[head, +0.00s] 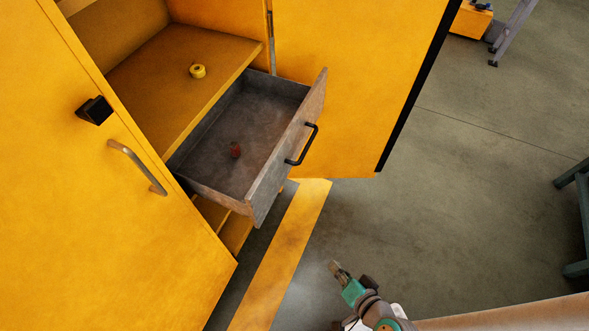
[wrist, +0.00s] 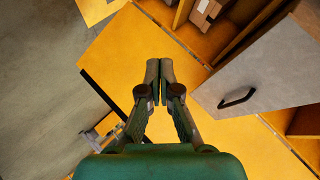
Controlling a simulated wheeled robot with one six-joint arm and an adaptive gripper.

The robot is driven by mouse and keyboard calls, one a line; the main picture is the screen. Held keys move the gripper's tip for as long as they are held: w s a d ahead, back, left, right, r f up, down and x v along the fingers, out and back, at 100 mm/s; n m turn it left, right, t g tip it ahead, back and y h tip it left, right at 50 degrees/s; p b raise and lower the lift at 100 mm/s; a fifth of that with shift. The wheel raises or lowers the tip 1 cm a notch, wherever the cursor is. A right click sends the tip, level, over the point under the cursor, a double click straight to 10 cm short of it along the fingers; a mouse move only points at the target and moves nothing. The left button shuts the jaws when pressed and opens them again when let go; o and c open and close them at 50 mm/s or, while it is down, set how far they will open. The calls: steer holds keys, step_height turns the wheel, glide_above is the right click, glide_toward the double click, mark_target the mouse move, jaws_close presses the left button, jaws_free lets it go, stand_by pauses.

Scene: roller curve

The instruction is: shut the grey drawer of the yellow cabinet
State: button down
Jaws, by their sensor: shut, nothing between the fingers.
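Both cabinet doors are open: the left door (head: 120,220) stands at the left, the right door (head: 350,80) beyond the drawer. A yellow roll (head: 197,71) lies on the shelf above the drawer. Open floor (head: 450,180) lies to the right. A teal frame (head: 577,215) stands at the right edge.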

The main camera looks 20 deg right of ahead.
steer(key=w+m+y, duration=0.1)
steer(key=w+y, duration=0.1)
steer(key=w, duration=0.4)
steer(key=n+t+y, duration=0.2)
steer(key=y, duration=0.7)
glide_toward(284, 168)
steer(key=x, duration=0.7)
steer(key=shift+w+f, duration=0.1)
steer(key=shift+w, duration=0.1)
steer(key=x, duration=2.6)
steer(key=shift+s+a+f, duration=0.1)
steer(key=shift+a, duration=0.15)
steer(key=shift+a+r, duration=0.1)
steer(key=shift+r, duration=0.15)
